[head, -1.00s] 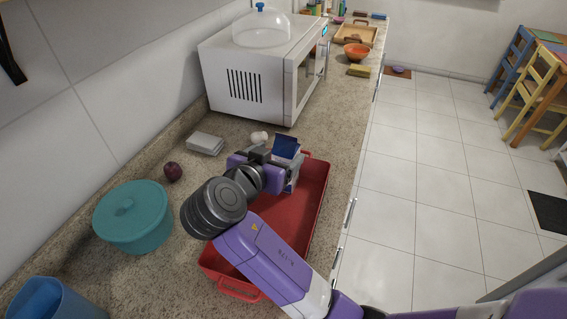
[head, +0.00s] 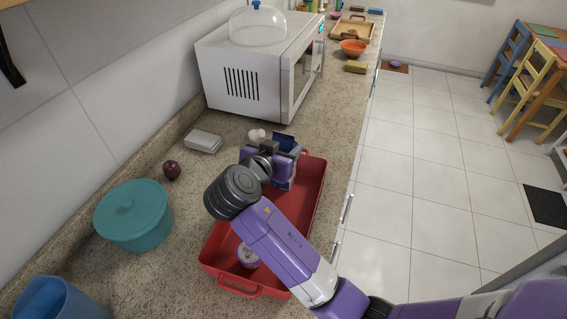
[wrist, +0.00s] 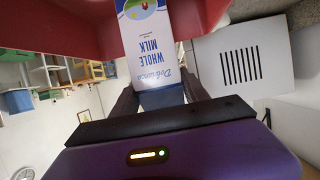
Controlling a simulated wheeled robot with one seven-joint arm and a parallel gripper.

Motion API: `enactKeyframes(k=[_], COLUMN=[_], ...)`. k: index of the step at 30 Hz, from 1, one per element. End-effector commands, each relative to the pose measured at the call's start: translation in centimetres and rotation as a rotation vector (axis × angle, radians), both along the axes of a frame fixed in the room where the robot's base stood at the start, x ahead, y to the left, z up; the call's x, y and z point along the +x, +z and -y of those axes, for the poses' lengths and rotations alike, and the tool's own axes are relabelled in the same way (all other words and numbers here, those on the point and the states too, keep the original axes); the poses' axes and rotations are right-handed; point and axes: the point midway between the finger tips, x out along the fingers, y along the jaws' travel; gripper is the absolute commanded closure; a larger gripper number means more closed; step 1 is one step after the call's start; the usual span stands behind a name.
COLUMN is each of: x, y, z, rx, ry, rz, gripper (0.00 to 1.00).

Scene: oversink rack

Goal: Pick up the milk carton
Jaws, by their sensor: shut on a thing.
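The milk carton (head: 283,142) has a dark blue top and a white body and is at the far end of the red tray (head: 312,190). My gripper (head: 280,160) is shut on the carton near its blue top, from the near left side. In the wrist view, the carton (wrist: 157,50) reads "Whole Milk" and lies between the two dark fingers of my gripper (wrist: 160,93). The carton's bottom is out of sight there, and I cannot tell whether it touches the tray.
A teal lidded pot (head: 133,215), a plum-like fruit (head: 172,170) and a white box (head: 203,141) stand to the left. A white microwave (head: 245,85) stands behind. White eggs (head: 257,135) lie near the carton.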

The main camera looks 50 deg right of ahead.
Motion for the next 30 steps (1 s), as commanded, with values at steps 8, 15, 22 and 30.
enactKeyframes(k=[8,15,22,30], x=[0.0,0.1,0.1,0.1], y=[0.2,0.4,2.3,8.4], z=[0.0,0.0,0.0,0.0], rx=[-0.002,-0.002,-0.003,-0.003], ry=[0.001,0.0,0.001,0.001], rz=[0.002,0.003,0.007,0.013], gripper=[1.0,1.0,1.0,1.0])
